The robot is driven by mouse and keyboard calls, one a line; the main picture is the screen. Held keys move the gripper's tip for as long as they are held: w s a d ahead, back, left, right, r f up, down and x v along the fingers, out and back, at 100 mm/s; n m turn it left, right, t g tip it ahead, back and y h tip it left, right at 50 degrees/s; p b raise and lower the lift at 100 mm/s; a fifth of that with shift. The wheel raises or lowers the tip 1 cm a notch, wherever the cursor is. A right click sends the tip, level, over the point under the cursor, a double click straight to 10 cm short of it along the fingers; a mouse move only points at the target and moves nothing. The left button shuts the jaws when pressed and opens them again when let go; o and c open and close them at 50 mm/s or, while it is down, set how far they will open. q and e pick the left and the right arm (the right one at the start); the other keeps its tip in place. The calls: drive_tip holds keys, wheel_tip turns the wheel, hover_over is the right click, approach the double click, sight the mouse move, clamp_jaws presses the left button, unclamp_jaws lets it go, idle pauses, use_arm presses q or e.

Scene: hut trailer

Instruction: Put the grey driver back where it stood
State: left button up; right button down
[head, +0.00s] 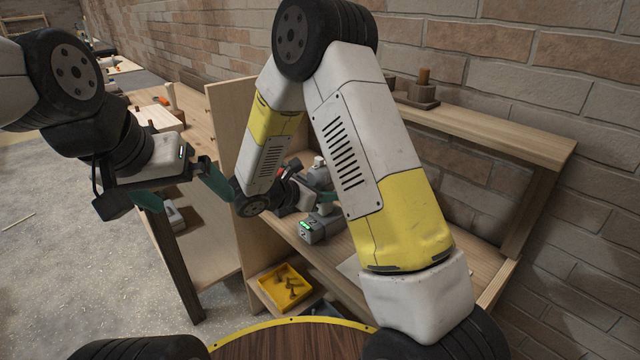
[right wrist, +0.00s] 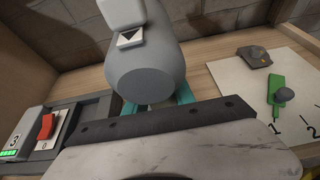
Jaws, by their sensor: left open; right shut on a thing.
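The grey driver (right wrist: 145,65) fills the upper middle of the right wrist view, with a white label bearing a black triangle. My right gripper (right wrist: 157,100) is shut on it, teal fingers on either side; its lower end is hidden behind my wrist. In the head view the driver (head: 321,176) shows only partly, behind my right arm, above the wooden bench (head: 290,222). I cannot tell whether it touches the bench. My left gripper (head: 184,190) is open and empty, left of the bench's side panel.
A box with green lights (right wrist: 15,148) and a red switch (right wrist: 46,127) stand left of the driver. A pale numbered board (right wrist: 245,100) at right bears a green-handled item (right wrist: 276,88) and a dark grey piece (right wrist: 254,56). A yellow tray (head: 268,291) sits below.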

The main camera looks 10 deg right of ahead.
drive_tip(key=c, duration=1)
unclamp_jaws()
drive_tip(key=shift+f, duration=0.1)
drive_tip(key=shift+c, duration=0.2)
drive_tip(key=shift+r, duration=0.2)
drive_tip(key=v, duration=1.2)
